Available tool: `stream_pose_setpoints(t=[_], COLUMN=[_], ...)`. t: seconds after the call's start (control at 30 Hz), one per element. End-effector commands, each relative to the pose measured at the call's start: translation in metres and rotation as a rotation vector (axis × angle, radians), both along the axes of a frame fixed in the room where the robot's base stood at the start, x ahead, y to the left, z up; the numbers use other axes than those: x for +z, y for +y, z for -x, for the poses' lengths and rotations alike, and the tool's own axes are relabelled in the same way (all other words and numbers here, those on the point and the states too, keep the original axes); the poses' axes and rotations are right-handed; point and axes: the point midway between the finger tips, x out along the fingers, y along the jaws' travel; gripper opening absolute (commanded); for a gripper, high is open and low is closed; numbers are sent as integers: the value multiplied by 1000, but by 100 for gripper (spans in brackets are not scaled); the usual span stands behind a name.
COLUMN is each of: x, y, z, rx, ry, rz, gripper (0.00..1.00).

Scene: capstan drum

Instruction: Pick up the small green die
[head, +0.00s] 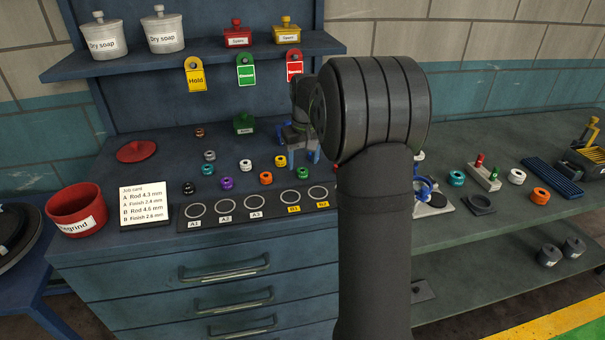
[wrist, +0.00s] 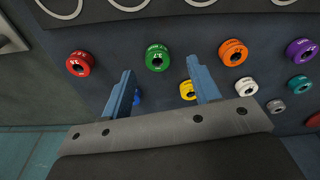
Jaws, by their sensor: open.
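The small green die (wrist: 157,56) is a round ring-like piece with white markings and a dark centre hole. It stands on the dark bench top in the wrist view, just past the fingertips and between their lines. In the head view the green die (head: 302,173) sits right below my gripper (head: 303,161), behind the row of labelled rings. My gripper (wrist: 160,66) is open and empty, its two blue fingers pointing toward the bench. The gap between fingertips and die is small; I cannot tell its height.
A red die (wrist: 80,63) and an orange die (wrist: 233,52) flank the green one. A yellow die (wrist: 187,90) lies by the right finger, and a blue one (wrist: 137,97) is partly hidden by the left finger. A labelled ring plate (head: 225,217) lies in front.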

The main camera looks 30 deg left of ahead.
Motion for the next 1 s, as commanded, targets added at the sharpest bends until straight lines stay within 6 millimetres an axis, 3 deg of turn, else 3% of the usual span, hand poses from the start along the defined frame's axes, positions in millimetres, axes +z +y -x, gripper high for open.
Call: stream_pose_setpoints(t=[0.2, 0.47, 0.73, 1.0], x=[-33, -37, -37, -36], y=[4, 4, 4, 4], z=[-7, -8, -8, -8], rx=[0, 0, 0, 0], ry=[2, 0, 0, -1], rz=[2, 0, 0, -1], gripper=[56, 56, 4, 4])
